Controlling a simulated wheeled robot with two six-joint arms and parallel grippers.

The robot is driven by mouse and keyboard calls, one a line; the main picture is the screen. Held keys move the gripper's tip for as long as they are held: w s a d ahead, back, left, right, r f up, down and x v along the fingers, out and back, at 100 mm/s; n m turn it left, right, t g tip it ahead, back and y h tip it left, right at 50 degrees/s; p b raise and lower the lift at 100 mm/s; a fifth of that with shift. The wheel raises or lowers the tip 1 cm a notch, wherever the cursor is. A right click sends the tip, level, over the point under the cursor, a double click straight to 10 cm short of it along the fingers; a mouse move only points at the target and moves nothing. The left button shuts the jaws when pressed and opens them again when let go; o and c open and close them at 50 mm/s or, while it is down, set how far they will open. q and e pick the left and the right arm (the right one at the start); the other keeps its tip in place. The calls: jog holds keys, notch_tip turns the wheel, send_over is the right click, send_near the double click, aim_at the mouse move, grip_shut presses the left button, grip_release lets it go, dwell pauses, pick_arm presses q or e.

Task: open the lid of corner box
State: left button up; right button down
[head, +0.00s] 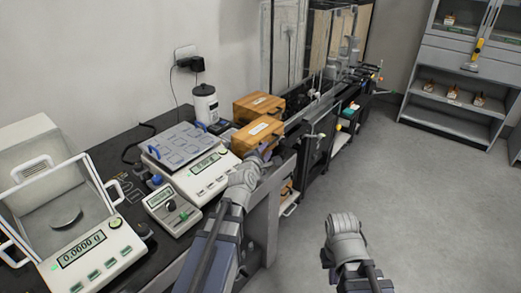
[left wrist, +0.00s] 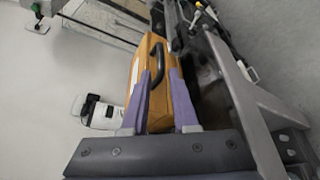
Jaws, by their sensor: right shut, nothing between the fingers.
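Two orange-brown wooden boxes stand at the far end of the black table. The nearer box (head: 257,135) is by the table's front edge; the other box (head: 258,106) is behind it. My left gripper (head: 266,152) is at the near box's right side. In the left wrist view, its two purple fingers (left wrist: 161,95) are apart, with an orange box (left wrist: 170,100) with a black handle (left wrist: 156,62) in front of and between them. I cannot tell whether they touch it. The box looks closed. My right gripper (head: 345,224) is low over the floor, away from the table, and empty.
Balances (head: 85,250) and a scale with a blue-grey rack (head: 182,143) fill the table's left and middle. A white canister (head: 205,104) stands left of the boxes. A dark frame with panels (head: 300,115) is right of them. The floor (head: 420,190) at right is clear.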

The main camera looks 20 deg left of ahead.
aim_at(271, 144)
pick_arm(q)
jog(key=shift+b+x, duration=0.85)
jog(key=shift+x, duration=3.15)
jog(key=shift+d, duration=0.1)
jog(key=shift+c, duration=0.2)
grip_shut()
